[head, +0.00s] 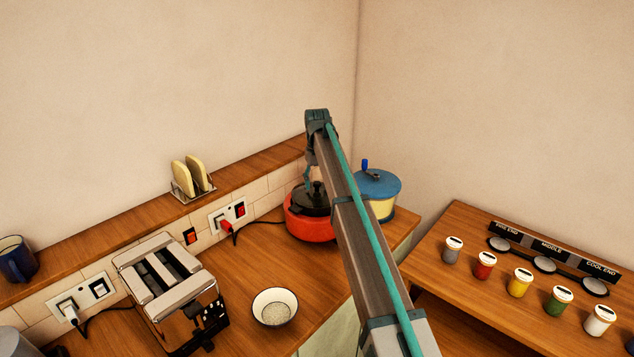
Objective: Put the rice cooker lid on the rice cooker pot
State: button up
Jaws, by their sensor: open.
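The red rice cooker pot (310,229) stands at the back of the wooden counter, near the corner. The dark rice cooker lid (303,204) is over the pot's top and looks roughly level; I cannot tell whether it is fully seated. My gripper (312,184) is open and points down at the lid, close to its dark knob. Whether it touches the knob is unclear. My arm crosses in front and hides the right side of the pot and lid.
A cream pot with a blue cranked lid (378,183) stands just right of the cooker. A bowl (275,307) and a toaster (168,285) stand in front and left. A tiled ledge (130,228) runs behind. Several colored jars (520,282) stand on the right-hand shelf.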

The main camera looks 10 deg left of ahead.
notch_tip(320, 180, up, 12)
dwell(0.6)
dwell(0.7)
